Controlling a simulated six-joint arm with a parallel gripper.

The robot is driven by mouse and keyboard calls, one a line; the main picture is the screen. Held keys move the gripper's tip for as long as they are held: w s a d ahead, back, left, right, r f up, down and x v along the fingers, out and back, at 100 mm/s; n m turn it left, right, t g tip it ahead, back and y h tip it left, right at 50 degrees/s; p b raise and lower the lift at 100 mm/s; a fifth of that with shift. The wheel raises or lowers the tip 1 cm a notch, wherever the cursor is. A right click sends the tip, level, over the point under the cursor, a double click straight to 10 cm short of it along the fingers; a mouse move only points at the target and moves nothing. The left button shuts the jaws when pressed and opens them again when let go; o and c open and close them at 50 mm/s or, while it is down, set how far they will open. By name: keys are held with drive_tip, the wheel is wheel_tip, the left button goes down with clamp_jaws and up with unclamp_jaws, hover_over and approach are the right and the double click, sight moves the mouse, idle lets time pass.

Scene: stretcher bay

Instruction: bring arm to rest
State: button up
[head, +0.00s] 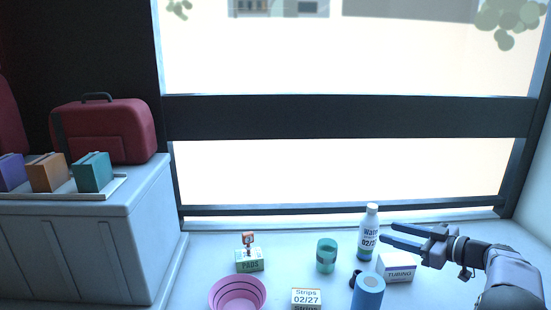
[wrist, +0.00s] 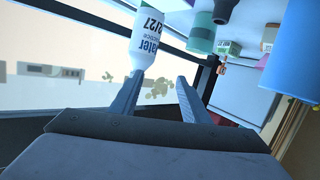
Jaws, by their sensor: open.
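My gripper (head: 386,232) is at the right of the head view, its two fingers pointing left, apart and with nothing between them. The wrist view also shows the open fingers (wrist: 168,77). In the wrist view the bottle (wrist: 148,36) appears upside down, beyond the tip of the left finger. Whether a finger touches it, I cannot tell.
A white TUBING box (head: 398,274) sits below my gripper, beside a blue cylinder (head: 368,292). A teal cup (head: 326,257), a PADS box (head: 249,266), a Strips box (head: 306,297) and a pink bowl (head: 238,293) stand leftward. A red bag (head: 120,125) rests on the left cabinet.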

drive_tip(key=w+d+r+m+t+h+p, duration=0.2)
drive_tip(key=w+r+m+t+h, duration=0.35)
drive_tip(key=r, duration=0.55)
drive_tip(key=s+d+r+m+g+h+p, duration=0.1)
drive_tip(key=s+d+m+g+h+p, duration=0.2)
drive_tip(key=m+h, duration=0.5)
drive_tip(key=s+a+f+n+g+y, duration=0.1)
drive_tip(key=s+a+f+g, duration=0.3)
drive_tip(key=s+a+f, duration=0.3)
drive_tip(key=s+a+f+n+g+y+p, duration=0.1)
drive_tip(key=s+a+f+g, duration=0.4)
drive_tip(key=s+a, duration=0.5)
drive_tip(key=s+a+f+n+g+y, duration=0.2)
drive_tip(key=s+a+f+g, duration=0.3)
drive_tip(key=s, duration=1.6)
drive_tip(key=a+f, duration=0.4)
drive_tip(key=f, duration=0.1)
drive_tip(key=shift+n+p, duration=0.35)
drive_tip(key=shift+p, duration=0.05)
drive_tip(key=shift+s+a+f+g, duration=0.1)
drive_tip(key=shift+g, duration=0.15)
